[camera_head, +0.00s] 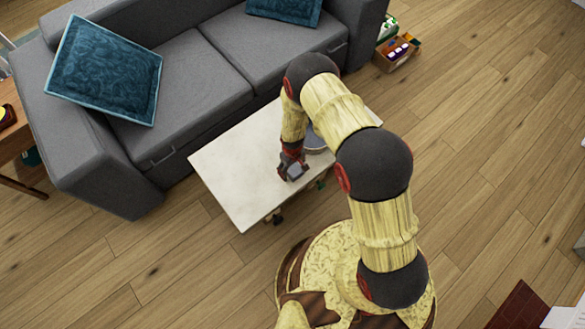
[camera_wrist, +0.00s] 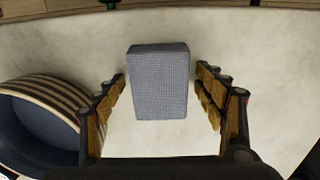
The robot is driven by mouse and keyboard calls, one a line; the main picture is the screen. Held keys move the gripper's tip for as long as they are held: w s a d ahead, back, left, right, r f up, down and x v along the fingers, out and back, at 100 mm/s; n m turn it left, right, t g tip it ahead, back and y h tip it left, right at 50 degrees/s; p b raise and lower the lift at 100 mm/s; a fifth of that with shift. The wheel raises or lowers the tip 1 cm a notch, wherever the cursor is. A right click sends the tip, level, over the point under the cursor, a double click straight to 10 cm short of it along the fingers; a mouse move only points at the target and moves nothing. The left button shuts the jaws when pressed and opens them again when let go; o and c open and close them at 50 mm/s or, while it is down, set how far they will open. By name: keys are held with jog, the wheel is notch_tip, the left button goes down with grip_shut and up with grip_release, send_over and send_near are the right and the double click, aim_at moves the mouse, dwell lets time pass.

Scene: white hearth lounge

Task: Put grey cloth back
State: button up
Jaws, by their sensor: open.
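The grey cloth (camera_wrist: 158,82) looks like a folded, finely woven block on the white table top (camera_head: 232,178). In the head view the cloth (camera_head: 297,171) shows as a small grey patch at my gripper (camera_head: 291,171). In the wrist view my gripper (camera_wrist: 160,86) is open, with one finger on each side of the cloth and a gap on both sides. A round basket (camera_wrist: 48,90) with a striped rim and dark blue inside stands left of the cloth in the wrist view. In the head view my arm partly hides the basket (camera_head: 314,139).
A grey sofa (camera_head: 190,70) with blue cushions (camera_head: 104,70) stands close behind the table. A box of small items (camera_head: 398,52) is on the floor beyond the sofa's right end. The wooden floor (camera_head: 490,130) at right is clear.

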jog(key=shift+r, duration=0.15)
notch_tip(320, 180, up, 12)
jog(key=p, duration=0.4)
notch_tip(320, 180, up, 16)
jog(key=m+t, duration=0.1)
send_over(292, 167)
jog(key=w+d, duration=0.2)
jog(key=w, duration=0.3)
jog(key=s+d+r+m+t, duration=0.1)
jog(key=d+r, duration=0.1)
jog(key=r, duration=0.8)
jog(key=s+d+r+m+t, duration=0.1)
jog(key=d+r, duration=0.1)
jog(key=r, duration=0.8)
jog(key=s+d+r+m+t, duration=0.1)
jog(key=s+d+r, duration=0.2)
jog(key=s+r, duration=0.3)
jog(key=s+d+r+m, duration=0.15)
jog(key=s+r, duration=0.25)
jog(key=r, duration=0.5)
jog(key=s+d+r, duration=0.2)
jog(key=s+r, duration=0.1)
jog(key=s, duration=0.3)
jog(key=s+d+r+m+t, duration=0.1)
jog(key=s+d+r, duration=0.1)
jog(key=s, duration=0.5)
jog(key=shift+r+t, duration=0.3)
jog(key=shift+r, duration=0.3)
